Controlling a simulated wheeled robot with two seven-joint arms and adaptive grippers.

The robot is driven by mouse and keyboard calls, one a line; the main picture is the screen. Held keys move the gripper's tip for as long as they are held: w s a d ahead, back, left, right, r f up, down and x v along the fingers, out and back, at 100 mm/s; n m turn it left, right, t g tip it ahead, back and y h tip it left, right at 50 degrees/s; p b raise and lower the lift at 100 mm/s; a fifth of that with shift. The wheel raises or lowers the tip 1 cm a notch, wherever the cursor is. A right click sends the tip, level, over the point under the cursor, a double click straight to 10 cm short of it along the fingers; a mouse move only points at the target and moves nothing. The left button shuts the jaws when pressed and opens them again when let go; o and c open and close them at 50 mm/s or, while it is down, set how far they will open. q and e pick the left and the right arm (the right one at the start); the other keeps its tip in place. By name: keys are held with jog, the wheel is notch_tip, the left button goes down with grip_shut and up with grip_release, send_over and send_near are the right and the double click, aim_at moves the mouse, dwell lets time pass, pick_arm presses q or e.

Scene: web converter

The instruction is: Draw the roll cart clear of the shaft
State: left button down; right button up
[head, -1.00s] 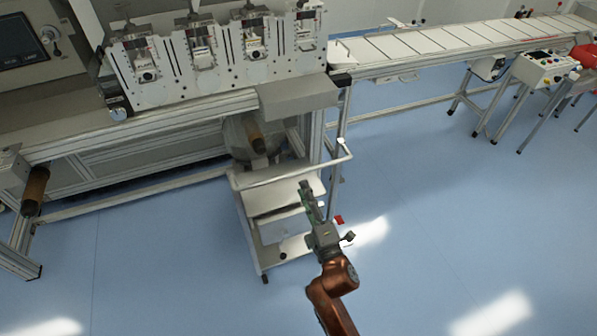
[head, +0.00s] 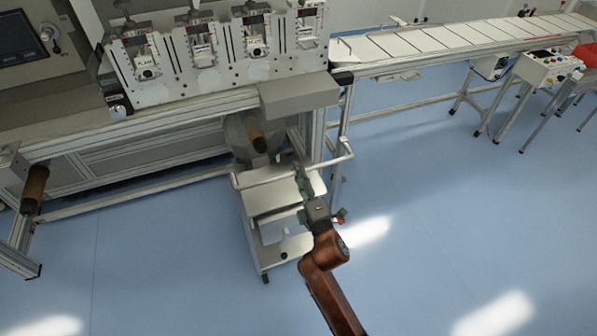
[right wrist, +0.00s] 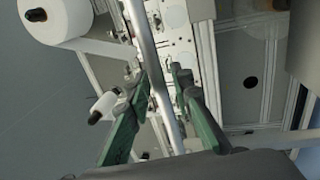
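The roll cart (head: 262,199) is a small white wheeled cart with shelves, standing under the front edge of the machine. My right gripper (head: 297,164) is at the push bar. In the right wrist view its green fingers (right wrist: 158,95) are apart, with a metal bar (right wrist: 153,62) running between them. I cannot tell whether either finger touches the bar. My left gripper is not in view.
The machine's frame leg (head: 338,135) stands just right of the cart. Another brown core (head: 35,187) sticks out at the left. A long conveyor table (head: 430,42) and a control box (head: 545,69) are at the right. The blue floor (head: 430,220) in front is clear.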

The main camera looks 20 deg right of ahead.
grip_shut()
dwell(0.5)
